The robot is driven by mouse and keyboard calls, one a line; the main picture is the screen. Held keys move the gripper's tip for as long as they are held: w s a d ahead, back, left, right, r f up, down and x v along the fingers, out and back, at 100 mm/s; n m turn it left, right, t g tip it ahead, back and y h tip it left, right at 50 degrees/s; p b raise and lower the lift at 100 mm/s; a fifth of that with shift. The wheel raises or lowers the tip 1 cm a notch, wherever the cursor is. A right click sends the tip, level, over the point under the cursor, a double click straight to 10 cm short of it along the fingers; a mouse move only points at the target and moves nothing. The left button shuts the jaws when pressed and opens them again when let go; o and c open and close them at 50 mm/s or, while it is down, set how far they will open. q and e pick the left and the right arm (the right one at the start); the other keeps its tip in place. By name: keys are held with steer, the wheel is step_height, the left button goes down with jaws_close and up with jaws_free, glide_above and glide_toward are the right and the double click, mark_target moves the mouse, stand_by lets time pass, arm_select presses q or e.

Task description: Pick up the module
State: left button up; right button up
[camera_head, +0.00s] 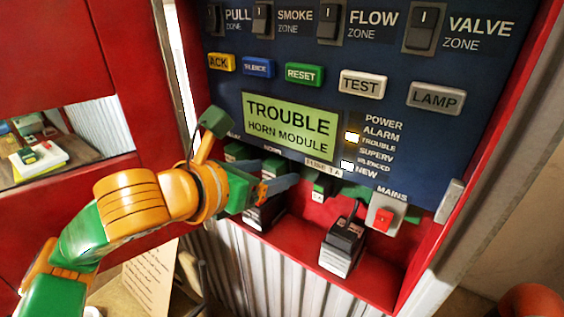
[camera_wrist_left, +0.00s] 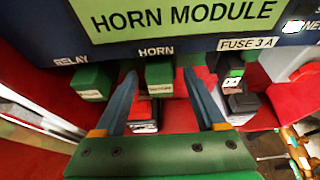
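In the left wrist view, a green module (camera_wrist_left: 159,78) with a small pale label sits in the slot under the word HORN. My left gripper (camera_wrist_left: 160,74) is open, with one blue-grey finger on each side of this module and no visible grip on it. In the head view the left gripper (camera_head: 272,172) is below the display, and its wrist and fingers partly cover the module row. Another dark module with a light label (camera_wrist_left: 145,115) lies on the red shelf below; it also shows in the head view (camera_head: 262,216). My right gripper is not clearly in view.
A green RELAY module (camera_wrist_left: 90,83) sits left of the horn slot. A FUSE 3 A holder (camera_wrist_left: 232,80) is at the right. A dark boxy unit with a cable (camera_head: 343,246) stands on the red shelf, below the red MAINS switch (camera_head: 383,216). The display (camera_head: 290,126) reads TROUBLE, HORN MODULE.

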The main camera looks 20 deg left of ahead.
arm_select(q)
steer(key=shift+s+a+r, duration=0.1)
steer(key=shift+s, duration=0.2)
steer(key=c, duration=1.1)
jaws_close()
steer(key=shift+w, duration=0.1)
steer(key=shift+b, duration=0.5)
steer(key=s+a+b, duration=0.3)
steer(key=s, duration=0.5)
steer(key=s+a+b, duration=0.3)
steer(key=s, duration=0.6)
steer(key=shift+b, duration=0.4)
